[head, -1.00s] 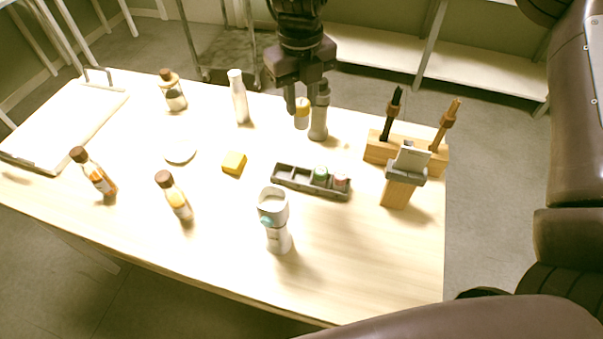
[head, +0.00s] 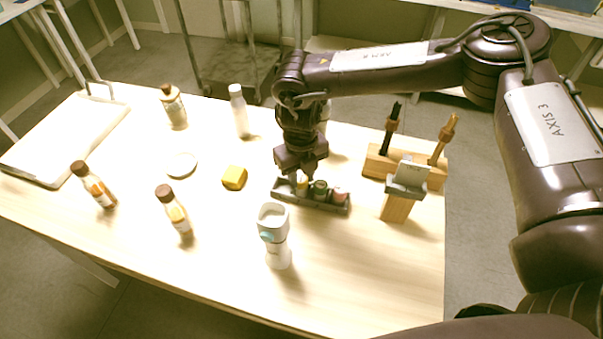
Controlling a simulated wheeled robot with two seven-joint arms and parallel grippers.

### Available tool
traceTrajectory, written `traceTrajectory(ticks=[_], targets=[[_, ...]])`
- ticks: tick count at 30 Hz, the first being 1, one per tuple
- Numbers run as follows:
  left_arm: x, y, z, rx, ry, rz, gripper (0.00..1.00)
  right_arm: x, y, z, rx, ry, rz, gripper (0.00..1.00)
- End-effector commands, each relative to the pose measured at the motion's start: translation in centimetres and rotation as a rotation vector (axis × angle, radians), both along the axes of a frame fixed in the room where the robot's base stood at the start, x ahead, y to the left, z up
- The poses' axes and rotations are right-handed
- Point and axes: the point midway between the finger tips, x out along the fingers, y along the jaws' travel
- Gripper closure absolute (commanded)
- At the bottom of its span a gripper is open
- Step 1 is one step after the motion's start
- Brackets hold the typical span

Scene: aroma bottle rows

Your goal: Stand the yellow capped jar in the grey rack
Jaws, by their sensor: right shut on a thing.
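The grey rack (head: 325,207) lies on the table at the middle right. A green jar (head: 320,188) and a red-pink jar (head: 340,195) stand in its right-hand compartments. My right gripper (head: 302,182) points down over the left half of the rack, shut on the yellow capped jar (head: 302,188). The jar is at the rack, just left of the green jar. The fingers hide much of it, and I cannot tell whether its base touches the rack floor. My left gripper is not in view.
A white cup-topped container (head: 276,245) stands close in front of the rack. A wooden holder (head: 378,165) with brushes and a wooden block (head: 398,207) stand right.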

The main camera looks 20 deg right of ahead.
Motion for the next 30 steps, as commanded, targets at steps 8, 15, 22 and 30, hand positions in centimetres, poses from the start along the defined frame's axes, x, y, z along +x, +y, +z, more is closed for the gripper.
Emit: traceTrajectory(ticks=[8, 15, 22, 30], targets=[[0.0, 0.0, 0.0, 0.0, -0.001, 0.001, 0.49, 0.0, 0.0, -0.3, 0.0, -0.001, 0.001, 0.92], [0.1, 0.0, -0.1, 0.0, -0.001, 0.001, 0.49, 0.0, 0.0, -0.6, 0.0, 0.0, 0.001, 0.59], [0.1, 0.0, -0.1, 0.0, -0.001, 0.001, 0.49, 0.0, 0.0, -0.6, 0.0, 0.0, 0.001, 0.49], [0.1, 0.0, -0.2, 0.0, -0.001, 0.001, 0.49, 0.1, 0.1, 0.5, 0.003, -0.003, 0.001, 0.49]])
